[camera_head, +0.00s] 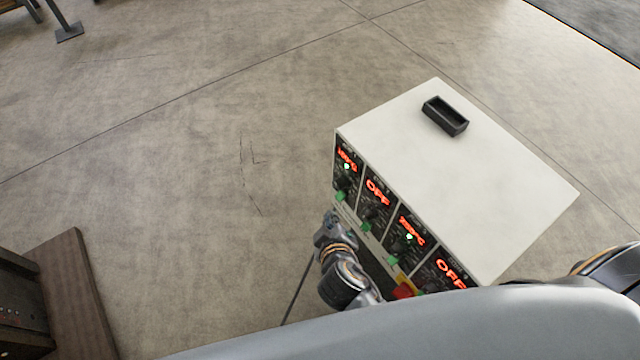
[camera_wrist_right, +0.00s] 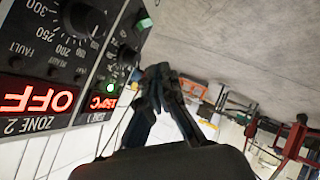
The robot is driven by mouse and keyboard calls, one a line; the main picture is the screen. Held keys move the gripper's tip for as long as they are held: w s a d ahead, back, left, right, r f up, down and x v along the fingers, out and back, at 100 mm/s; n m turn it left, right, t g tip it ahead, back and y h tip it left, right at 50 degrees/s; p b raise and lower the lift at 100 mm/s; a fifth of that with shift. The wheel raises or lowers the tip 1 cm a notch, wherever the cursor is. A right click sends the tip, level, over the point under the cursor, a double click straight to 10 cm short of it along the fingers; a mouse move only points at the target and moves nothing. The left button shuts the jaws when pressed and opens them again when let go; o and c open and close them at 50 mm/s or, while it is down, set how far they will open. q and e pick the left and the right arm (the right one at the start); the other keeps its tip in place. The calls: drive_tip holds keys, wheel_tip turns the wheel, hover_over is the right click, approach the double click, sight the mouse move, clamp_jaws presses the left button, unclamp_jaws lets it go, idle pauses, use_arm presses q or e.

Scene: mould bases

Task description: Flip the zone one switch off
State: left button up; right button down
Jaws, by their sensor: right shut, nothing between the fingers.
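The zone one module (camera_head: 346,165) is the leftmost on the white control box. It reads about 150°C in red with a green light lit. Its green switch (camera_head: 340,196) sits low on the module. In the wrist view, which is upside down, zone one's display (camera_wrist_right: 103,102) is lit, and a green switch (camera_wrist_right: 145,24) shows above the fingertips. My right gripper (camera_wrist_right: 160,72) is shut and empty, in front of the panel beside zone one. In the head view the right gripper (camera_head: 328,220) is just below that switch; contact cannot be told. My left gripper is out of view.
The zone two module (camera_head: 377,190) reads OFF; the third module (camera_head: 411,230) is lit and the fourth (camera_head: 450,272) reads OFF. A red switch on a yellow plate (camera_head: 403,289) is low on the panel. A black tray (camera_head: 445,115) lies on the box top.

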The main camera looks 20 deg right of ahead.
sight(342, 194)
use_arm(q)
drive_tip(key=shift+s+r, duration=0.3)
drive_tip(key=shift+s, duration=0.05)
use_arm(e)
drive_tip(key=s+d+f+x, duration=0.1)
drive_tip(key=d+x, duration=0.1)
drive_tip(key=x, duration=1)
drive_tip(key=shift+f, duration=0.3)
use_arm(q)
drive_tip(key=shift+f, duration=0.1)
